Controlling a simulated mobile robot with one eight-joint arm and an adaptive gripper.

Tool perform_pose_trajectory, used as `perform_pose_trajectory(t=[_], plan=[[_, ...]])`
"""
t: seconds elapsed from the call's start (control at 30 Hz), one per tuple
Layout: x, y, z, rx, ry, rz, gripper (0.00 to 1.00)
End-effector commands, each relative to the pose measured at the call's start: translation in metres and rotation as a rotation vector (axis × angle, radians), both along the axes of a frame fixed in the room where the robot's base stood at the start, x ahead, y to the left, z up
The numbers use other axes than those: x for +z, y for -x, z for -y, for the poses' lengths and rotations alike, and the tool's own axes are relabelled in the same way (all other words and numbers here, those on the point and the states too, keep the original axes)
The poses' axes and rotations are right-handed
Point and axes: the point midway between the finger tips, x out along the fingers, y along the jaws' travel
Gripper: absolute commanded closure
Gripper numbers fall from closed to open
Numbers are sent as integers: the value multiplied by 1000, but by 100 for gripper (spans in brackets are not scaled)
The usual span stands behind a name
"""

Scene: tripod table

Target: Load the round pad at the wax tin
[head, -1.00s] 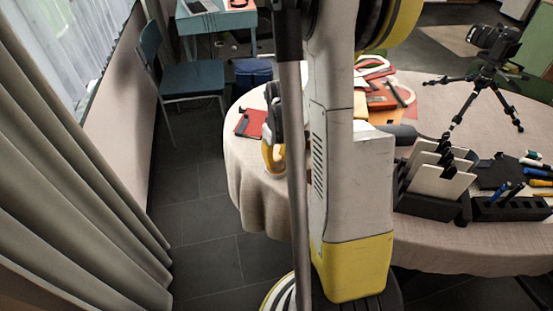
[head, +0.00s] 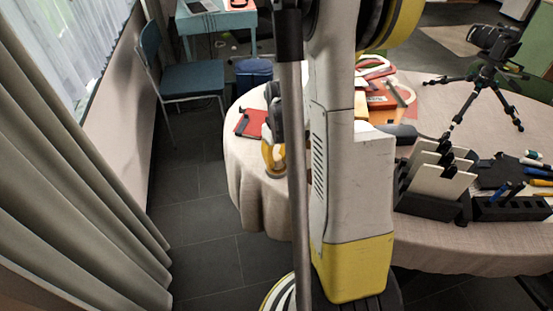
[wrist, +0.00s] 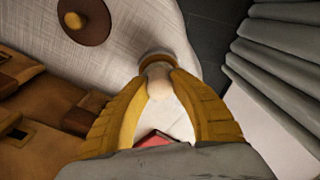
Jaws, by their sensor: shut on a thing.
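My gripper (wrist: 157,78) has its yellow fingers closed around the pale handle of the round pad (wrist: 154,57), whose brownish rim shows just beyond the fingertips. In the head view my gripper (head: 273,155) is at the left part of the table, left of my arm, with the pad's round end (head: 276,174) below it. Whether the pad touches the cloth is unclear. A dark brown round dish with a small orange-yellow spot (wrist: 72,20), apparently the wax tin, lies on the cloth at the upper left of the wrist view, apart from the pad. I cannot make it out in the head view.
A red flat piece (head: 249,123) lies near the table's (head: 245,190) left edge. Brown leather-like pieces (wrist: 40,110) fill the wrist view's left. A black rack with pale cards (head: 430,205) and a camera tripod (head: 485,75) stand right. A blue chair (head: 190,78) stands beyond.

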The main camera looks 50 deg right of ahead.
Motion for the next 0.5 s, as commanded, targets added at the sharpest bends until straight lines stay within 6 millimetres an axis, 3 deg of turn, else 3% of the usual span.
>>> perform_pose_trajectory(t=[0.27, 0.5], plan=[[3, 1, 0, 0, 0, -1, 98], [23, 0, 0, 0, 0, -1, 98]])
